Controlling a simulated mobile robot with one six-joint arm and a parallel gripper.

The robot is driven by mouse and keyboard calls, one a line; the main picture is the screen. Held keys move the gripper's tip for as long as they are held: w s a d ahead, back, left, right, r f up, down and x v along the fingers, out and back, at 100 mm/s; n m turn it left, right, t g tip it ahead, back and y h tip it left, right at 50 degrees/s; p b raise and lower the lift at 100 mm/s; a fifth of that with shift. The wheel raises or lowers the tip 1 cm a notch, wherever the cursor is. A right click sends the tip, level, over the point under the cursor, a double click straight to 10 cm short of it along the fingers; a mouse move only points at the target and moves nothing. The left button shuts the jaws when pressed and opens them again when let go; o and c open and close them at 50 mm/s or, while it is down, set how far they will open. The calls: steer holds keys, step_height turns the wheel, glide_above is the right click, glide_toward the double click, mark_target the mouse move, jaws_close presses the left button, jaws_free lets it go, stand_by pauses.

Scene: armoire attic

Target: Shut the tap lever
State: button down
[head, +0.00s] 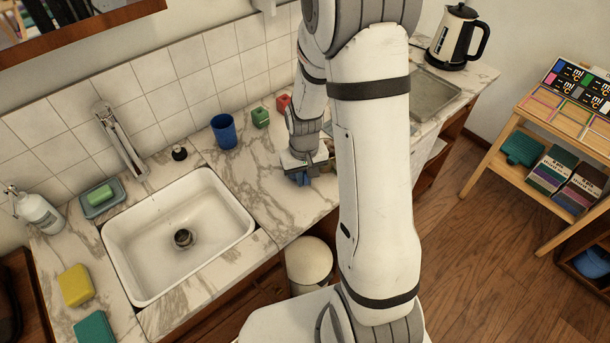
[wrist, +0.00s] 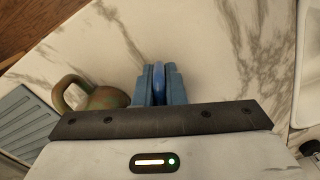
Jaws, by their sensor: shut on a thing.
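The metal tap (head: 122,145) stands at the back edge of the white sink (head: 150,240), left of my arm in the head view. A flat metal part, seemingly its lever (head: 103,108), is at its top; its exact position is hard to tell. My gripper (head: 301,180) is low over the marble counter, to the right of the sink and well apart from the tap. In the wrist view my gripper (wrist: 159,72) is shut on a narrow blue thing (wrist: 158,84), mostly hidden between the blue fingers. The tap is not recognisable in the wrist view.
A brown-green mug (wrist: 100,97) is beside my gripper. A blue cup (head: 223,132), a green block (head: 260,117) and a red block (head: 284,103) stand behind. A soap bottle (head: 38,213) and a soap dish (head: 103,204) flank the sink's left. Bare marble (head: 255,190) lies between sink and gripper.

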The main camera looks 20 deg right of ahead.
steer(key=shift+f, duration=0.2)
steer(key=c, duration=1.5)
jaws_free()
steer(key=shift+r, duration=0.1)
